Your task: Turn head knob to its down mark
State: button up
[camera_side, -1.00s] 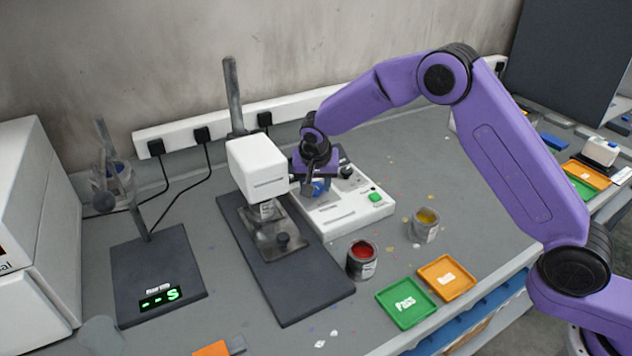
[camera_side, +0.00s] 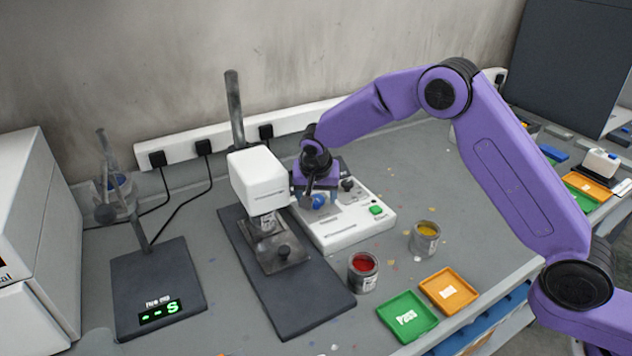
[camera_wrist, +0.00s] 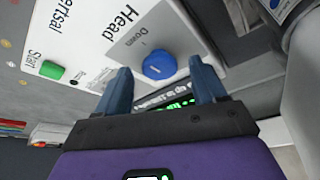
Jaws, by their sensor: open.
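Which way the knob points I cannot tell clearly. My gripper (camera_wrist: 161,68) is open, with one blue-grey finger on each side of the knob and gaps visible. In the side view, my gripper (camera_side: 315,190) hangs over the white control box (camera_side: 345,236), and the knob (camera_side: 318,202) shows partly at the fingers. Whether the fingers touch the knob is unclear.
A white mill head (camera_side: 258,178) on a post stands close left of my gripper. A green start button (camera_side: 376,210) and a black knob (camera_side: 347,185) are on the box. Open red (camera_side: 363,272) and yellow (camera_side: 425,238) paint cans stand to the right.

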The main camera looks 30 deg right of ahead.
jog(key=v, duration=1.7)
jog(key=shift+r, duration=0.15)
jog(key=s+d+f+n+g+y, duration=0.1)
jog(key=s+d+n, duration=0.4)
jog(key=s, duration=0.7)
jog(key=s+d+f+n+g+y, duration=0.1)
jog(key=s+d+n, duration=0.5)
jog(key=s, duration=0.7)
jog(key=s+d+f+n+g, duration=0.1)
jog(key=s+d+f+n, duration=0.2)
jog(key=s, duration=1)
jog(key=d+n, duration=0.3)
jog(key=n, duration=0.1)
jog(key=shift+f+n+g+y, duration=0.3)
jog(key=shift+n+g+y, duration=0.1)
jog(key=shift+d, duration=0.1)
